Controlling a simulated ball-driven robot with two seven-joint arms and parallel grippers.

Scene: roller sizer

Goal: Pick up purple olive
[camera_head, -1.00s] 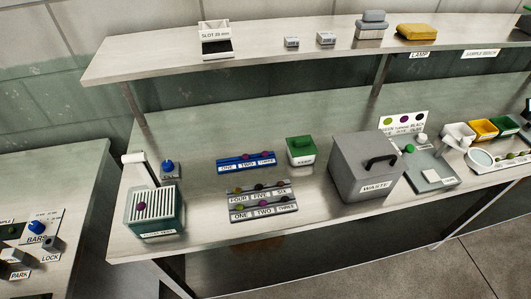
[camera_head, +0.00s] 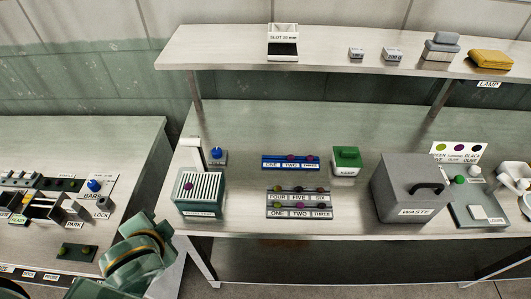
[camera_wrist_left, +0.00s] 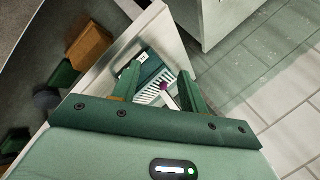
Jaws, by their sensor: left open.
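A purple olive (camera_head: 188,186) lies on the white slatted top of the roller sizer (camera_head: 203,212), at the left of the main bench. In the left wrist view the purple olive (camera_wrist_left: 163,86) shows as a small purple spot on the white slats (camera_wrist_left: 148,95). My left gripper (camera_wrist_left: 160,72) is open, with its two green fingers framing the sizer and olive at a distance; nothing is between them. In the head view my green left arm comes in at the bottom left; its fingertips cannot be made out. My right gripper is not in view.
A blue rack (camera_head: 271,166) and a grey two-row rack (camera_head: 270,201) hold more olives to the right of the sizer. A blue knob (camera_head: 216,153) and white upright stand behind it. A grey waste box (camera_head: 405,195) stands farther right. A side bench (camera_head: 130,140) is at left.

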